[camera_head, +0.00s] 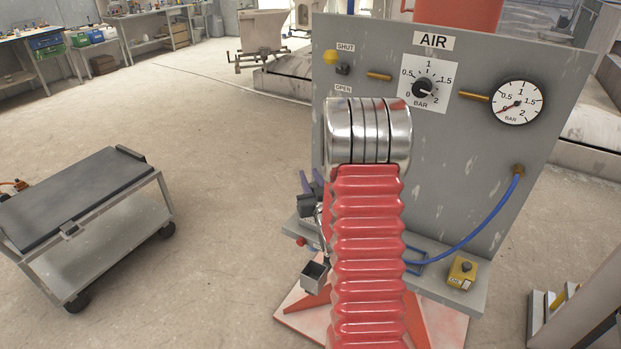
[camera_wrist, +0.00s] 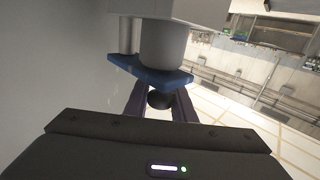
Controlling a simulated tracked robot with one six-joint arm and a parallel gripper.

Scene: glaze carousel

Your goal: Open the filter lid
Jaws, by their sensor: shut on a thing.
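In the wrist view, my gripper (camera_wrist: 160,103) has its two purple-grey fingers around a dark round knob (camera_wrist: 159,99). The knob sits just under a flat blue plate (camera_wrist: 150,76). A pale cylinder (camera_wrist: 163,48) meets this plate from above. I cannot tell for sure whether the blue plate is the filter lid, nor whether it has moved. In the head view, the purple fingers of my gripper (camera_head: 311,182) show at the left edge of the grey air panel (camera_head: 470,170). My red arm hides much of the panel, and the knob does not show clearly there.
The panel carries a pressure dial (camera_head: 424,87), a gauge (camera_head: 517,102) and a blue hose (camera_head: 490,225). A small open grey box (camera_head: 314,273) is low at its left. A black-topped trolley (camera_head: 75,195) stands left, with clear floor between.

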